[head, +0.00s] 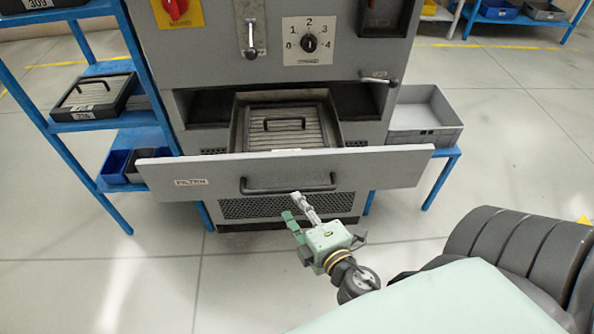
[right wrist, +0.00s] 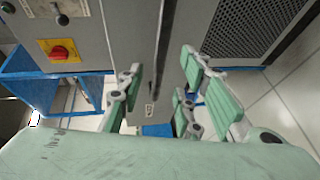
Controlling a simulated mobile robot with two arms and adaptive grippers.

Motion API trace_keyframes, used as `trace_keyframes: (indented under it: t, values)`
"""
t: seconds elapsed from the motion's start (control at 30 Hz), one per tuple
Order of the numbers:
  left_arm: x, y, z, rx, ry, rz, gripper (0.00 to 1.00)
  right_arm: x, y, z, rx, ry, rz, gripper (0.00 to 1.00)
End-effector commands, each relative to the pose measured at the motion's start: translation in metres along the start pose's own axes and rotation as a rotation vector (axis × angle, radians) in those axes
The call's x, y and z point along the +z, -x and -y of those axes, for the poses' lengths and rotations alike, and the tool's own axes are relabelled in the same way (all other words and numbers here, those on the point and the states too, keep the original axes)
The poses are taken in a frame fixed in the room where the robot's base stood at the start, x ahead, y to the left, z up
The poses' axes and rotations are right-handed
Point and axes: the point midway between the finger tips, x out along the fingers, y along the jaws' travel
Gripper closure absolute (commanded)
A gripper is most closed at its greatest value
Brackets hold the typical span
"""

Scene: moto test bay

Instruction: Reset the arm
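My right gripper (head: 298,206) is in front of the cabinet, just below the black handle (head: 287,188) of the pulled-out drawer (head: 220,172). In the right wrist view its green-padded fingers (right wrist: 162,85) stand apart with nothing held between them. The dark handle (right wrist: 160,60) shows in the gap beyond the fingers; I cannot tell whether they touch it. My left gripper is not in view.
A filter panel (head: 290,135) lies in the open drawer. The grey cabinet (head: 270,60) has a rotary switch (head: 309,43) and red knob (head: 174,8). A blue shelf (head: 95,125) stands left, a grey bin (head: 422,115) right. Floor (head: 110,270) in front is clear.

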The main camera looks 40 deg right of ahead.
Motion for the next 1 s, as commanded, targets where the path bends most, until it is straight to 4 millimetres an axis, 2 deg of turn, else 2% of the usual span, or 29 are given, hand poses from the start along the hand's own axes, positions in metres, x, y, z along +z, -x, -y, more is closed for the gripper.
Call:
trace_keyframes:
  t: [0.4, 0.47, 0.53, 0.57, 0.67, 0.77, 0.8, 0.87, 0.9, 1.0]
  values:
    - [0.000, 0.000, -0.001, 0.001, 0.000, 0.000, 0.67, 0.000, 0.000, 0.001, -0.001, -0.001, 0.000, 0.68]
    - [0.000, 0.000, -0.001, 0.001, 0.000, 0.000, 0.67, 0.000, -0.001, 0.005, -0.009, -0.009, 0.000, 0.68]
    - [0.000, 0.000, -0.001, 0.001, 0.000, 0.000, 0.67, -0.001, -0.003, 0.022, -0.039, -0.037, 0.000, 0.68]
    - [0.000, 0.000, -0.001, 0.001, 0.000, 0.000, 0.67, -0.001, -0.004, 0.033, -0.060, -0.059, 0.001, 0.68]
    - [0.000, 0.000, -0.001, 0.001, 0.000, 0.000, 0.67, -0.003, -0.006, 0.089, -0.164, -0.159, 0.011, 0.68]
    - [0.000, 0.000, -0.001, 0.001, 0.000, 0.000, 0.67, -0.006, 0.000, 0.163, -0.307, -0.297, 0.039, 0.68]
    - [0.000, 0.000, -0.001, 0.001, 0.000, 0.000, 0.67, -0.007, 0.004, 0.194, -0.366, -0.352, 0.056, 0.68]
    - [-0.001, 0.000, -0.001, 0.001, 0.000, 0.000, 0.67, -0.007, 0.015, 0.238, -0.455, -0.433, 0.090, 0.68]
    - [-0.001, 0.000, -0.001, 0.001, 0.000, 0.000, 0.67, -0.007, 0.024, 0.268, -0.515, -0.485, 0.118, 0.68]
    - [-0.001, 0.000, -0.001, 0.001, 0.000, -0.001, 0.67, -0.004, 0.055, 0.338, -0.664, -0.609, 0.207, 0.68]
